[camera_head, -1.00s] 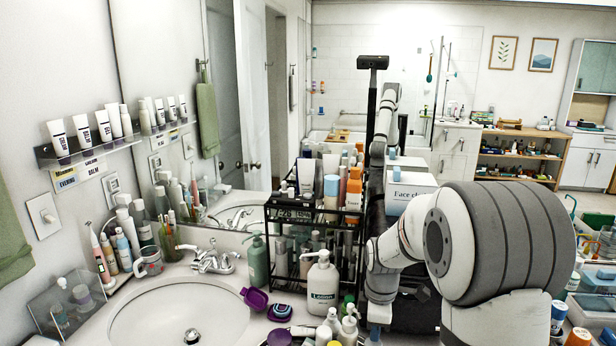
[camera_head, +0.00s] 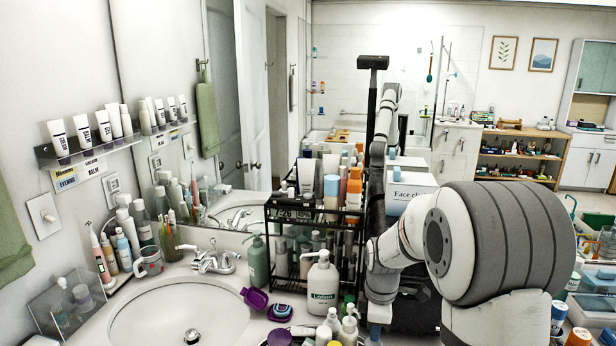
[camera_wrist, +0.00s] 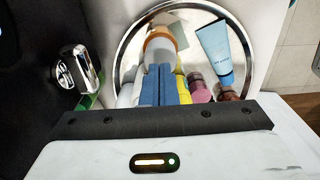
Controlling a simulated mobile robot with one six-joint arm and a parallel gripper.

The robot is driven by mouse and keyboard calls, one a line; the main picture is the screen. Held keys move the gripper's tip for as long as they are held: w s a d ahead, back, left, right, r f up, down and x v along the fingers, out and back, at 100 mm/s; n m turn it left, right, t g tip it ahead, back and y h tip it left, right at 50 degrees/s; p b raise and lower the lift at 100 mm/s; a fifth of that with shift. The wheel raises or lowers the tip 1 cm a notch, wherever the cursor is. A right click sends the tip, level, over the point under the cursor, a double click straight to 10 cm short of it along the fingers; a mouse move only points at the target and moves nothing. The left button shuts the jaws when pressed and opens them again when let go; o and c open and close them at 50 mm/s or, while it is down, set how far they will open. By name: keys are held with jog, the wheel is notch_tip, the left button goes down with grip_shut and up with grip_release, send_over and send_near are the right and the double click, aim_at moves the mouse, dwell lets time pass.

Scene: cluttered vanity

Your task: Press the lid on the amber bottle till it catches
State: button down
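In the wrist view my gripper (camera_wrist: 164,86) has two blue fingers side by side, with no clear gap between them.
In the wrist view a round silver-rimmed tray (camera_wrist: 124,60) lies behind, with a light-blue tube (camera_wrist: 215,50) and a pink bottle (camera_wrist: 199,86). A chrome object (camera_wrist: 80,68) stands left. In the head view a lotion bottle (camera_head: 322,284) and a black rack (camera_head: 288,262) crowd my arm.

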jog(key=shift+f+b, duration=0.6)
jog(key=shift+f, duration=0.2)
jog(key=shift+r, duration=0.1)
dwell(0.7)
jog(key=shift+r+p, duration=2.4)
jog(key=shift+r, duration=1)
jog(key=s+r+m+t, duration=0.1)
jog(key=s+r+m, duration=0.4)
jog(key=s+m, duration=0.3)
jog(key=s+r+m+t, duration=0.2)
jog(key=s+r+m, duration=0.3)
jog(key=s, duration=0.9)
jog(key=m, duration=0.2)
jog(key=shift+s+a+r+m, duration=0.2)
jog(key=shift+r+m, duration=0.15)
jog(key=shift+m, duration=0.05)
